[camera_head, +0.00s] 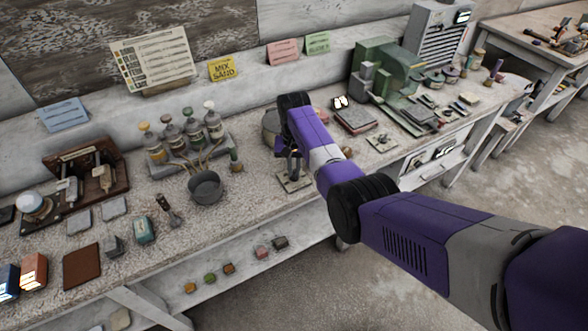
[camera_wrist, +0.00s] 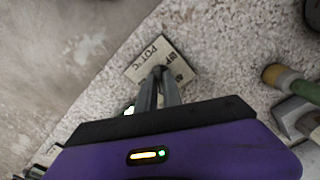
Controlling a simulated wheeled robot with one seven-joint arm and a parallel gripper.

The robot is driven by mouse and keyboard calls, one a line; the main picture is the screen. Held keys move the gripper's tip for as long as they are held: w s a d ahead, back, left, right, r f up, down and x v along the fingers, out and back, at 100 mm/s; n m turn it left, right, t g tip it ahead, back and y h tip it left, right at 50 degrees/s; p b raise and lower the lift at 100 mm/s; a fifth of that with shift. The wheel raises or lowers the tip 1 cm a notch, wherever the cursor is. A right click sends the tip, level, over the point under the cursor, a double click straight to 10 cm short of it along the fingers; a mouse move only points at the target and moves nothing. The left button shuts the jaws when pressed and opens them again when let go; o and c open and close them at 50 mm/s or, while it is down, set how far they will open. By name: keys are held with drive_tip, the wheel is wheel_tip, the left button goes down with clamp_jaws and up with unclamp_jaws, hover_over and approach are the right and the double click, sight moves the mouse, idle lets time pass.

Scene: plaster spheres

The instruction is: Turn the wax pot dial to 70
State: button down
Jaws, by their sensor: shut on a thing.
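A pale square dial plate marked "POT °C" (camera_wrist: 150,56) lies on the speckled benchtop in the wrist view. It also shows near the bench's front edge in the head view (camera_head: 295,185). My gripper (camera_wrist: 159,72) points down at the plate's middle, its two fingers close together and shut on the dial knob. The knob is hidden by the fingers, and I cannot read its setting. In the head view my gripper (camera_head: 292,172) is partly hidden by my arm. A round grey pot (camera_head: 269,126) stands behind the plate, partly covered by my arm.
A dark bowl (camera_head: 205,188) and a rack of several bottles (camera_head: 185,140) stand to the left. A green-handled tool (camera_wrist: 285,80) lies near my gripper. Another small plate (camera_head: 382,143) and a flat slab (camera_head: 355,120) are to the right.

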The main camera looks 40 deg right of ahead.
sight(294, 172)
drive_tip(key=shift+r+m, duration=0.1)
drive_tip(key=shift+m, duration=0.4)
drive_tip(key=c, duration=1.5)
unclamp_jaws()
drive_tip(key=shift+r+b, duration=0.45)
drive_tip(key=shift+r, duration=3.45)
